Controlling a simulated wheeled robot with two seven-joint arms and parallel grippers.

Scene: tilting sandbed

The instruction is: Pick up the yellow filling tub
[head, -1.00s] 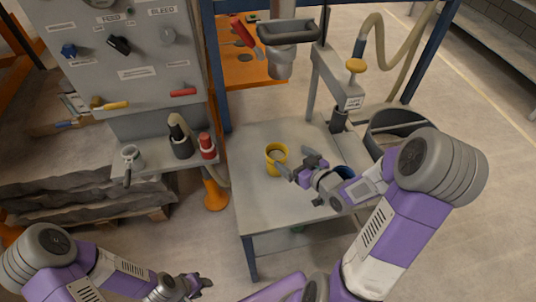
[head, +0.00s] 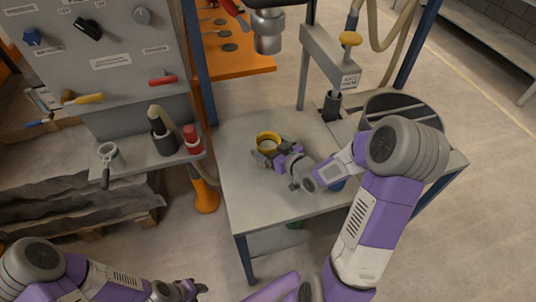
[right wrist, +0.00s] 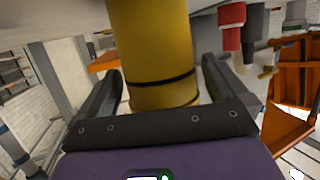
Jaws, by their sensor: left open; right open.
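The yellow filling tub (head: 268,138) stands on the grey table (head: 240,190), its open top facing up. In the right wrist view the tub (right wrist: 152,50) is a yellow cylinder with a dark band, filling the middle. My right gripper (head: 270,152) is at the tub's near side. Its two fingers (right wrist: 160,88) are open, one on each side of the tub with a gap showing. My left gripper (head: 192,287) is low at the front left, open and away from the table.
A control panel (head: 110,62) with a small shelf (head: 135,165) stands left of the table. The shelf holds a red bottle (head: 192,138) and a dark bottle (head: 160,142). A round bin (head: 400,105) and clamp post (head: 332,105) stand at the right. The table's front left is clear.

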